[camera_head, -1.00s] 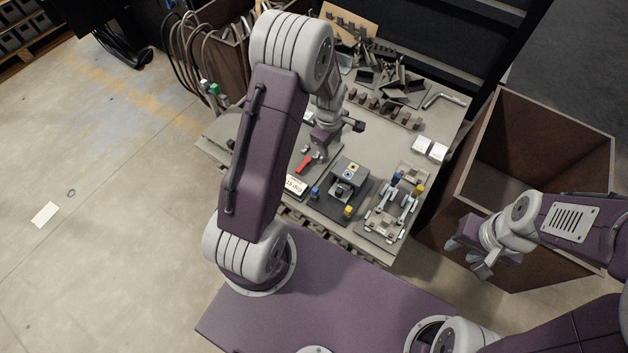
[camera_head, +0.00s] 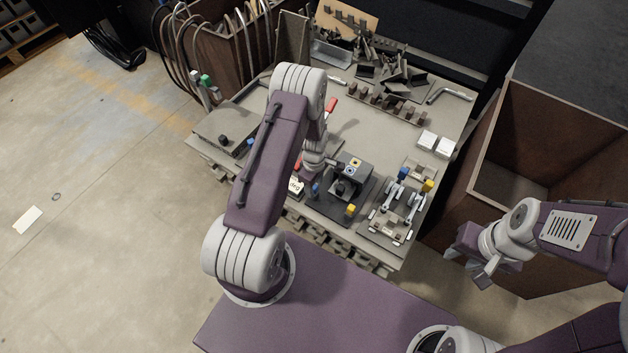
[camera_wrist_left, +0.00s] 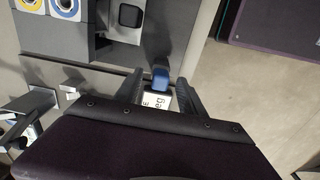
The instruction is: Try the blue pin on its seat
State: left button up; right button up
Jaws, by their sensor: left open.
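The blue pin (camera_head: 315,189) stands at the left side of the dark fixture block (camera_head: 349,184). In the left wrist view the blue pin (camera_wrist_left: 161,77) shows between the two fingers of my left gripper (camera_wrist_left: 159,81), which is open around it; I cannot tell whether they touch it. In the head view my left gripper (camera_head: 316,176) is low over the table and partly hidden. The block's top has a blue-ringed opening (camera_wrist_left: 65,6) and a yellow-ringed opening (camera_wrist_left: 29,4). My right gripper (camera_head: 480,266) hangs by the brown bin, its jaws unclear.
A yellow pin (camera_head: 351,209) stands at the block's front. A lettered white card (camera_head: 296,187) lies left of it. A clamp plate (camera_head: 394,218) with blue and yellow handles is to the right. Several brackets lie at the back. A brown bin (camera_head: 533,150) stands right of the table.

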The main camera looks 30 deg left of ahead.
pick_arm(q)
jog(key=shift+f, duration=0.45)
grip_shut()
jog(key=shift+r+p, duration=2.65)
jog(key=shift+r, duration=0.45)
